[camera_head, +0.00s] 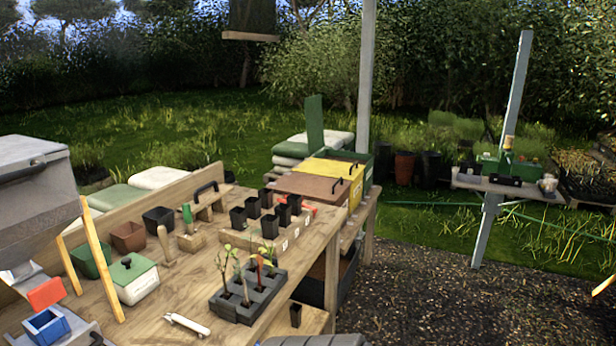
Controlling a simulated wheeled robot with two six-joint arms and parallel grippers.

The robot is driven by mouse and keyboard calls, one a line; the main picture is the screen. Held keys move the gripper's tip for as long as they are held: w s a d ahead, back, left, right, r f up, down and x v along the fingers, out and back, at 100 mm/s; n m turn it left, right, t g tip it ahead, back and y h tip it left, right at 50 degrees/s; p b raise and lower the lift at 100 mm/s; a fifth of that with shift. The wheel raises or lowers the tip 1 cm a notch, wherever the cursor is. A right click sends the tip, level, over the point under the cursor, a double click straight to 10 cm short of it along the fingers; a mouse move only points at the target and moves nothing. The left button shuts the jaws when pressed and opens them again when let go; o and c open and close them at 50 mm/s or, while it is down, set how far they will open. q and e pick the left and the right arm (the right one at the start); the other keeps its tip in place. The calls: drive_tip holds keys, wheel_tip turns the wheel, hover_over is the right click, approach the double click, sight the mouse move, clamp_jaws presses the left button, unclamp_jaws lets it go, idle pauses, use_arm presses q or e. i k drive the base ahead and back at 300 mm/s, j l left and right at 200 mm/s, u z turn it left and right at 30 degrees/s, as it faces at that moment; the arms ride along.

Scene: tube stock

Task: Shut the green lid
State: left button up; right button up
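A green lid (314,125) stands upright, open, at the far end of the row of lidded bins past the workbench. The green bin (362,160) under it is partly hidden by the yellow lid beside it. My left gripper (100,306) is at the lower left, its two long yellow fingers apart with nothing seen between them. It is above the near left part of the bench, far from the green lid. Of my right gripper, only what looks like a yellow fingertip (603,287) shows at the right edge, well away from the lid.
A yellow lid (335,172) and a brown lid (308,188) lie flat and shut, with dark handles. The wooden bench (190,290) holds black pots (238,218), a seedling tray (245,305) and a small white box with a green top (134,279). Gravel right of the bench is clear.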

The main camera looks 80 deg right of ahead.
sight(314, 119)
drive_tip(key=l+z, duration=0.15)
drive_tip(key=z, duration=0.3)
drive_tip(key=l+z, duration=0.2)
drive_tip(key=z, duration=0.2)
drive_tip(key=l+z, duration=0.2)
drive_tip(key=z, duration=0.25)
drive_tip(key=l+z, duration=0.15)
drive_tip(key=z, duration=0.3)
drive_tip(key=i+l+z, duration=0.4)
drive_tip(key=i+l, duration=0.25)
drive_tip(key=l, duration=0.2)
drive_tip(key=i+l+z, duration=0.4)
drive_tip(key=i+l, duration=0.55)
drive_tip(key=i, duration=0.15)
drive_tip(key=u, duration=0.4)
drive_tip(key=i+l+u, duration=0.1)
drive_tip(key=u, duration=0.25)
drive_tip(key=l+u, duration=0.15)
drive_tip(key=u, duration=0.25)
drive_tip(key=i+l+u, duration=0.1)
drive_tip(key=u, duration=0.25)
